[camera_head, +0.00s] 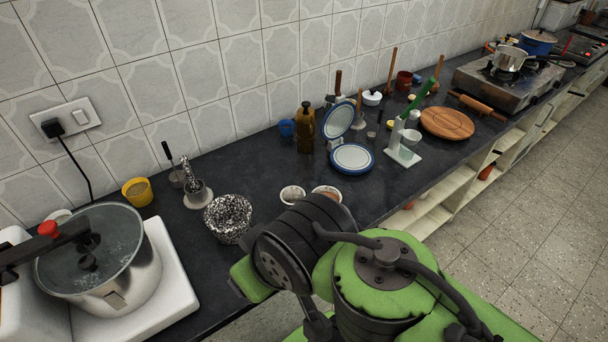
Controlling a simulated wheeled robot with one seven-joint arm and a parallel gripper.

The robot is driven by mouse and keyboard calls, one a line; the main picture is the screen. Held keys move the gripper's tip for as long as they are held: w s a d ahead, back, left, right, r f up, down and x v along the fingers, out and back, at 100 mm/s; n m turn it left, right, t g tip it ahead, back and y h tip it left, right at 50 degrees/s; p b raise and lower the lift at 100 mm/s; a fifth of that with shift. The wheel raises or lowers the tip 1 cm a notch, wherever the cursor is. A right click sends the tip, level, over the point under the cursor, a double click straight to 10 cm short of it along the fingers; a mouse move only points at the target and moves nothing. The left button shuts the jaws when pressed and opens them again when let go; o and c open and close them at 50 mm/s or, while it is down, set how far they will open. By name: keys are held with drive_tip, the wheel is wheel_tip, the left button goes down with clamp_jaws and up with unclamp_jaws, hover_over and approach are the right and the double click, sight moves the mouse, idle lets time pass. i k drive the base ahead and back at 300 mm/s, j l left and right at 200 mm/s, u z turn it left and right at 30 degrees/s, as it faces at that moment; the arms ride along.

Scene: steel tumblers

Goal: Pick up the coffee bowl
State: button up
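Two small white bowls stand near the counter's front edge, in the middle of the head view. The right one (327,190) seems to have brown contents and is partly hidden behind my arm; it may be the coffee bowl. The left one (292,194) stands close beside it. A larger black-and-white speckled bowl (228,218) stands to their left. I cannot tell for certain which is the coffee bowl. My green and black arm fills the lower middle, in front of the small bowls. I cannot make out my gripper's fingers.
A steel pot with a glass lid (102,262) stands at the left, near a yellow cup (138,191). Behind the bowls are a brown bottle (306,128) and a blue-rimmed plate (352,158). A round wooden board (446,123) lies farther right. Dark counter is bare around the small bowls.

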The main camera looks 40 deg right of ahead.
sight(333, 192)
drive_tip(key=k+l+z, duration=0.1)
drive_tip(key=z, duration=1.2)
